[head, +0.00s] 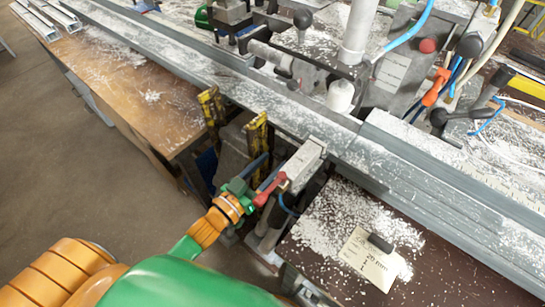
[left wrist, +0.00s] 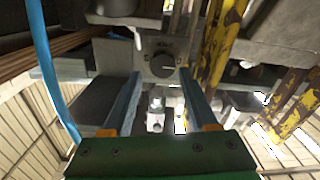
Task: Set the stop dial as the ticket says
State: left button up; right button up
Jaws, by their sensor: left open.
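The stop dial (left wrist: 163,65) is a round dark grey knob on a grey block in the left wrist view, with a short pale mark towards its right side. My left gripper (left wrist: 161,76) is open, its two blue fingers on either side of the dial; I cannot tell whether they touch it. In the head view my left gripper (head: 270,166) reaches under the rail by the clamp bench, and the dial is hidden there. The cream ticket (head: 370,260) lies on the brown bench top under a dark clip. One line seems to read "20 mm"; the rest is too small.
A red lever (head: 269,190) and a grey block (head: 305,160) are close beside the left gripper. Yellow worn brackets (head: 256,135) stand just behind it. A long grey rail (head: 300,122) crosses above. White chips litter the bench. A blue hose (left wrist: 52,75) hangs at left in the wrist view.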

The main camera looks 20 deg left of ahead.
pick_arm(q)
jog(key=shift+w+d+f, duration=0.15)
jog(key=shift+w+f, duration=0.05)
jog(key=shift+w, duration=0.9)
jog(key=shift+s, duration=0.1)
jog(key=shift+d+r, duration=0.1)
jog(key=shift+c, duration=1.3)
grip_shut()
jog(key=m+p, duration=0.1)
jog(key=m, duration=1)
jog(key=shift+m, duration=0.3)
